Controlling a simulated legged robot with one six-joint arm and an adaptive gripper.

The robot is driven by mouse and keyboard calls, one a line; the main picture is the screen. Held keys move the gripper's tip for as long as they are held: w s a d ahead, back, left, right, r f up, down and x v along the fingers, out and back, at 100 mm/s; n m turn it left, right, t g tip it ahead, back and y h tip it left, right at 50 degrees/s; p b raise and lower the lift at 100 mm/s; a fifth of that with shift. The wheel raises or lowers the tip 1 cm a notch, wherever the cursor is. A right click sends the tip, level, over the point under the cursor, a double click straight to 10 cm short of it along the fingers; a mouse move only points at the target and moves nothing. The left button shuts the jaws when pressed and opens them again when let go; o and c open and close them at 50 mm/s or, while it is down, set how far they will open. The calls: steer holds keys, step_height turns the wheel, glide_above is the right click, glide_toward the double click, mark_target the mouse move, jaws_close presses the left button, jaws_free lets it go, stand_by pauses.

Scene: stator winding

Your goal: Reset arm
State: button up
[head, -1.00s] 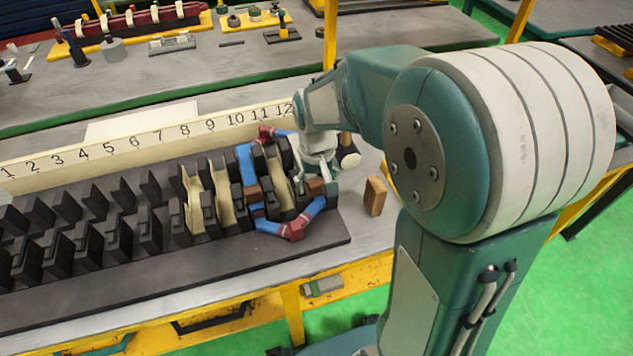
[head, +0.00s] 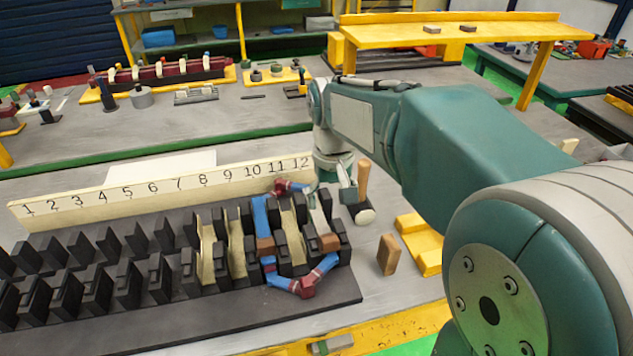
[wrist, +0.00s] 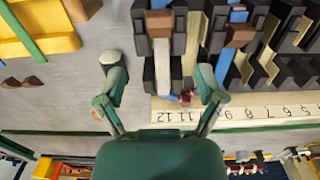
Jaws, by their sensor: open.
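My gripper (head: 331,194) is open and empty above the right end of the black slotted stator block (head: 190,308), near slot 12. In the wrist view my gripper's two fingers (wrist: 159,76) are spread wide on either side of the end slot. A blue coil with red ends (head: 302,285) lies in the slots at that end. A brown wedge piece (head: 330,242) sits on top of a pale strip in the end slot. The fingers hide part of the far side of the end slot.
A white number board (head: 150,190) marked 1 to 12 stands behind the block. A mallet (head: 363,190) and a loose brown block (head: 389,255) are to the right, beside a yellow stand (head: 420,240). A back table holds several fixtures.

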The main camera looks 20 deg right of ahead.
steer(key=s+r+t, duration=0.1)
steer(key=s+t, duration=0.4)
steer(key=s, duration=1)
steer(key=shift+s+t, duration=0.3)
steer(key=shift+s, duration=0.1)
